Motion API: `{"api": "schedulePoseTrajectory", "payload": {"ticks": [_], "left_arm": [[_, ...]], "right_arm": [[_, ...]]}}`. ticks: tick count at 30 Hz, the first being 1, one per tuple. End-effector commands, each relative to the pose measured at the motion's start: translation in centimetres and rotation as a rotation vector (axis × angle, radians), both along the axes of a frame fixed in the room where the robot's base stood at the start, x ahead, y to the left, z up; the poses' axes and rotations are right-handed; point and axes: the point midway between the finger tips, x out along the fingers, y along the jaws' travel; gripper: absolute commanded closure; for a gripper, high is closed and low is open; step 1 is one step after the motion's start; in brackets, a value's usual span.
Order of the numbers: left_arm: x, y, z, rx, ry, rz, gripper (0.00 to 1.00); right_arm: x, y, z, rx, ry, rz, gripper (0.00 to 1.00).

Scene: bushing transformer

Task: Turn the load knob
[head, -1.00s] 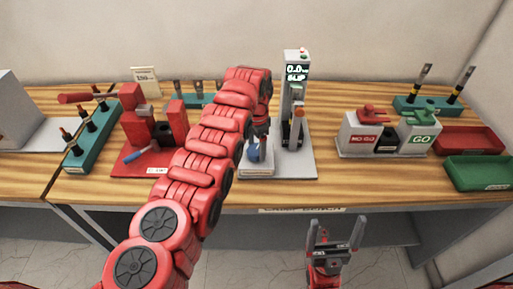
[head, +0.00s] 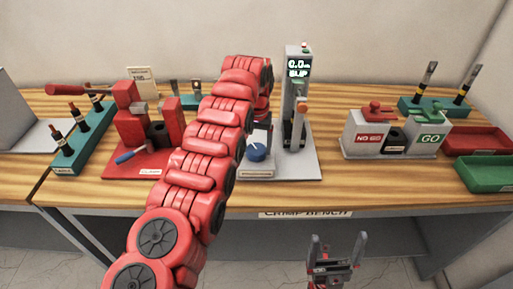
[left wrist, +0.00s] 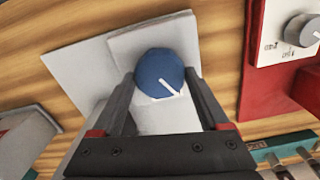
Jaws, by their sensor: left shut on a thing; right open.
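The load knob is the round blue knob (head: 256,153) with a white pointer line, on the front left of the grey tester (head: 296,110) with a lit display. The left wrist view shows the knob (left wrist: 158,70) from above, its white line pointing to the lower right. My left gripper (left wrist: 160,82) has one finger on each side of the knob and is shut on it. In the head view, my red left arm hides most of that gripper. My right gripper (head: 337,244) is open and empty, low in front of the bench edge.
A red clamp stand (head: 130,120) is left of my left arm. A teal rack (head: 80,140) stands farther left. A NO-GO/GO block (head: 392,148) and red (head: 478,141) and green (head: 484,173) trays are at the right. The bench between tester and block is clear.

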Motion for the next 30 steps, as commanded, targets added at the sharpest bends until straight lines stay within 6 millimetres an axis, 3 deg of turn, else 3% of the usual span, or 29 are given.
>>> {"api": "schedulePoseTrajectory", "payload": {"ticks": [18, 30], "left_arm": [[-0.06, -0.02, 0.02, 0.001, 0.002, 0.562, 0.78], [-0.06, 0.02, 0.02, 0.001, 0.001, 0.78, 0.78]], "right_arm": [[0.0, 0.0, 0.25, 0.0, 0.0, 0.0, 0.0], [0.0, 0.0, 0.41, 0.0, 0.0, 0.0, 0.0]]}}
